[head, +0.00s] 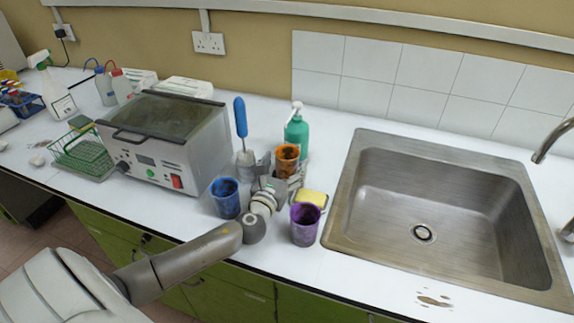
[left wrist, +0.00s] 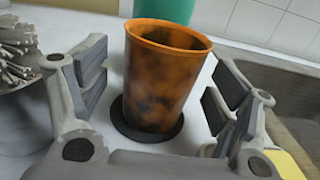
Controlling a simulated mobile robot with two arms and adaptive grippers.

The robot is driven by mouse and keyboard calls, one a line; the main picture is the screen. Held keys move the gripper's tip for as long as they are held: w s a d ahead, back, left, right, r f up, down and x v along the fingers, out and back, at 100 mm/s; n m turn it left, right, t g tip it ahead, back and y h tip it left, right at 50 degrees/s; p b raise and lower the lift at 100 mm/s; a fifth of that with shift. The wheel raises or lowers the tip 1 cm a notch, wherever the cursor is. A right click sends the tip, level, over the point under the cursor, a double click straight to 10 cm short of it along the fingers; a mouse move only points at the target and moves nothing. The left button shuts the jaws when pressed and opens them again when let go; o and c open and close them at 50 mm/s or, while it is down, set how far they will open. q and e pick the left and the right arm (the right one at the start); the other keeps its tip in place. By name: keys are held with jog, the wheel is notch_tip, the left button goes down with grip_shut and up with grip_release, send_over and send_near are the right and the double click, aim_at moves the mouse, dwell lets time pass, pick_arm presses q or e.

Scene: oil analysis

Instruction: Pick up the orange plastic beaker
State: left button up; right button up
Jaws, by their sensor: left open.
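The orange plastic beaker (head: 287,158), with dark stains, stands upright on the counter between a green bottle and my left arm. In the left wrist view the beaker (left wrist: 165,78) stands on a dark round base (left wrist: 147,128). My left gripper (head: 282,180) is open, with one finger on each side of the beaker. In the left wrist view a gap shows between the beaker and each finger of the left gripper (left wrist: 160,105). The beaker's lower part is hidden by the gripper in the head view. My right gripper is out of view.
A blue beaker (head: 225,198) and a purple beaker (head: 304,224) stand nearer the front edge. A yellow sponge (head: 311,198), a green bottle (head: 297,133) and a blue-handled brush (head: 241,118) are close by. A metal bath (head: 165,140) stands left; a sink (head: 440,200) is right.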

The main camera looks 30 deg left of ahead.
pick_arm(q)
jog(key=shift+x, duration=0.9)
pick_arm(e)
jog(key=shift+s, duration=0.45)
pick_arm(q)
jog(key=c, duration=1.2)
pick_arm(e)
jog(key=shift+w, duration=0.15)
pick_arm(q)
jog(key=shift+r, duration=0.15)
jog(key=shift+r, duration=0.6)
jog(key=s+d+r, duration=0.2)
jog(key=s+r, duration=0.1)
jog(key=s, duration=0.1)
jog(key=s+d+r+p, duration=0.1)
jog(key=s+d+r, duration=0.1)
jog(key=s+r, duration=0.2)
jog(key=s+d+r, duration=0.3)
jog(key=s+r, duration=0.1)
jog(key=shift+s+d+r+p, duration=0.1)
jog(key=shift+r+p, duration=0.15)
jog(key=shift+p, duration=0.05)
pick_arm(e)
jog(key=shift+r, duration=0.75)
